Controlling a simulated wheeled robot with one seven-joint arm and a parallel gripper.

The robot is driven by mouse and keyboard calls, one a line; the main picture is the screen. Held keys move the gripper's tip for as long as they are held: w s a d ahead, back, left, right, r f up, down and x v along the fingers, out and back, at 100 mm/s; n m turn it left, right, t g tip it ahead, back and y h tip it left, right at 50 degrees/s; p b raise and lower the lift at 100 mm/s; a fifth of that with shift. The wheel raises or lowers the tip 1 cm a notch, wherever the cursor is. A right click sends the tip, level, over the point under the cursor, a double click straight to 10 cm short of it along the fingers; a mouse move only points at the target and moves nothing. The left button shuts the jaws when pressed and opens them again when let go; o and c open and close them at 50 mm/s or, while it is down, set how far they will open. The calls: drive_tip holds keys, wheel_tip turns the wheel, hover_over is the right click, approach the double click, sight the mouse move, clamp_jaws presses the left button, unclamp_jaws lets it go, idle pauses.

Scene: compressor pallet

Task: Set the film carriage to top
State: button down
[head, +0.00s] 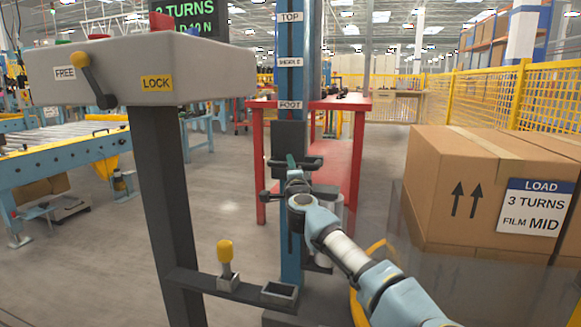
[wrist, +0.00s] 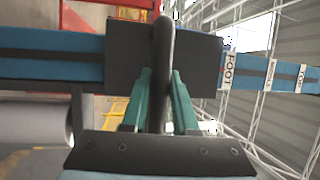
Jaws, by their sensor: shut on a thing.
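The film carriage (head: 289,137) is a dark block on the blue mast (head: 291,50), just below the FOOT label (head: 290,105). The MIDDLE label (head: 290,62) and TOP label (head: 290,17) are higher up the mast. My gripper (head: 297,172) is at the carriage's dark handle (head: 314,162). In the wrist view the green fingers (wrist: 159,95) are shut on the handle bar (wrist: 164,50), one on each side. The carriage block (wrist: 200,60) shows behind them, beside the FOOT label (wrist: 229,70).
A grey console (head: 200,75) with FREE and LOCK labels stands left; its yellow-knobbed lever (head: 88,75) lies between them. A yellow-topped post (head: 225,262) is below. A red table (head: 345,150) is behind the mast. A large carton (head: 480,195) stands right.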

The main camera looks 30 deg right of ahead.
wheel_tip(320, 180, up, 25)
drive_tip(key=p, duration=1.3)
drive_tip(key=c, duration=0.8)
unclamp_jaws()
drive_tip(key=shift+o, duration=0.6)
drive_tip(key=v, duration=1.1)
